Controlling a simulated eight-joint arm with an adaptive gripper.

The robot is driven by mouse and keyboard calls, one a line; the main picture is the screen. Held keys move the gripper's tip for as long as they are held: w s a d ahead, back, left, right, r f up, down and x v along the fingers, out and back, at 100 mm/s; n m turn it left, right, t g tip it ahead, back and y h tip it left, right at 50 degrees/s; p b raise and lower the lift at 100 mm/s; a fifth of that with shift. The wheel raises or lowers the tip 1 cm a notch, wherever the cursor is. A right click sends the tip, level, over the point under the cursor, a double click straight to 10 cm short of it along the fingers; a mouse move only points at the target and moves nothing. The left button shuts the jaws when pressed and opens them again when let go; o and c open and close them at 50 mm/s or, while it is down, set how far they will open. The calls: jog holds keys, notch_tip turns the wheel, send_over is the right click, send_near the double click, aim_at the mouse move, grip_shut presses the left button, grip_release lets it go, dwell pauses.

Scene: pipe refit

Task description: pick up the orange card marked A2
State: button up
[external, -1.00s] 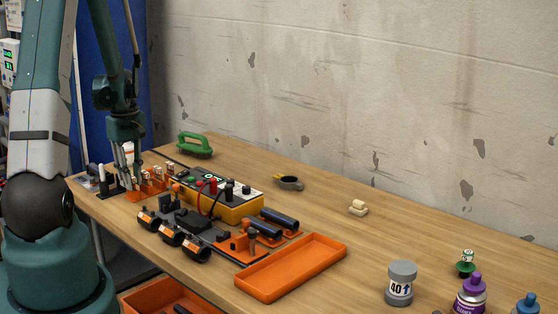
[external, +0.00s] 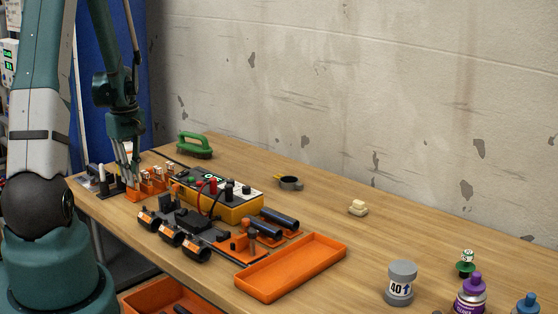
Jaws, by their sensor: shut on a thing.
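My gripper (external: 129,181) points down at the left end of the bench. Its fingers are shut at the left end of a group of small orange pieces (external: 153,186) with pale tops. It appears to hold an orange card there, low over the bench. The fingers hide most of that card, and I cannot tell whether it has left its place. The mark A2 is too small to read in this view.
Just right of the gripper are a yellow meter (external: 236,206) and black pipe clamps (external: 171,233). An orange tray (external: 291,267) lies at the front. A green-handled brush (external: 194,145) stands behind. The bench's right middle is mostly clear.

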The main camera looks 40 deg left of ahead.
jog(key=shift+r+p, duration=0.55)
jog(key=shift+r, duration=4.05)
